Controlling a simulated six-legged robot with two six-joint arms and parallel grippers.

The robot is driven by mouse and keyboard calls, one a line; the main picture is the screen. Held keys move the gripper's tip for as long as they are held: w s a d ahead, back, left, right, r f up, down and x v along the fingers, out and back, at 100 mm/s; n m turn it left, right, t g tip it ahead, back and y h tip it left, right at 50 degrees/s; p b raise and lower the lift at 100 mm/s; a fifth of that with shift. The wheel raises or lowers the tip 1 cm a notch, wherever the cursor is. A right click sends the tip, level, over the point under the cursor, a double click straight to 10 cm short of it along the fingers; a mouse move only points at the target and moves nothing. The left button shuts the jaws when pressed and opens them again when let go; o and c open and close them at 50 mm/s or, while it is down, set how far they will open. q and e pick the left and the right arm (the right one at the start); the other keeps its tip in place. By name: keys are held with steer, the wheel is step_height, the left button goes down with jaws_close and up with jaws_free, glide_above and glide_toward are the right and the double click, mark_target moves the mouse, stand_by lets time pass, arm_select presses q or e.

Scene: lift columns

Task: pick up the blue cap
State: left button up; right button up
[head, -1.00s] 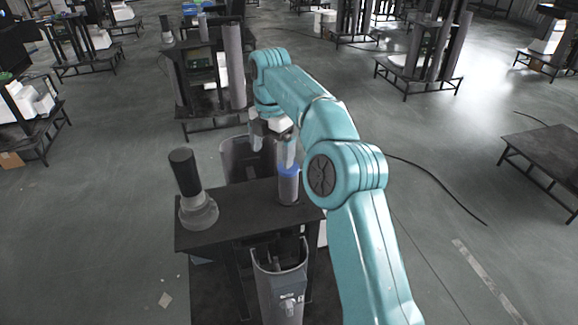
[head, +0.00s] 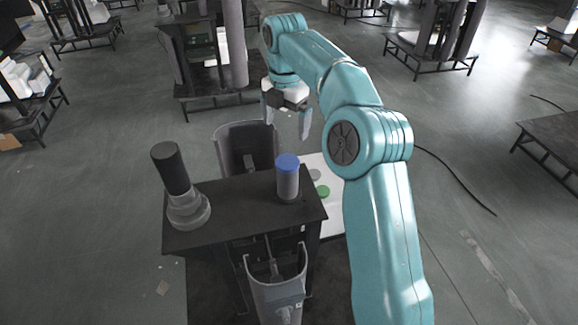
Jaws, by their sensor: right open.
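My left gripper does not show in the head view.
A dark cylinder on a round grey base (head: 182,188) stands at the table's left end. Grey half-open shells stand behind (head: 235,148) and in front (head: 275,285) of the table. A white surface with a green disc (head: 323,191) shows at the right.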

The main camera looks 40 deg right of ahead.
glide_above(287, 162)
steer(key=f, duration=0.4)
steer(key=a+f, duration=0.1)
steer(key=f, duration=0.1)
steer(key=shift+f+b, duration=0.1)
steer(key=shift+b, duration=0.25)
steer(key=f, duration=0.4)
steer(key=d+f, duration=0.1)
steer(key=f, duration=0.1)
steer(key=shift+p, duration=0.35)
steer(key=shift+r, duration=0.15)
steer(key=c, duration=1.4)
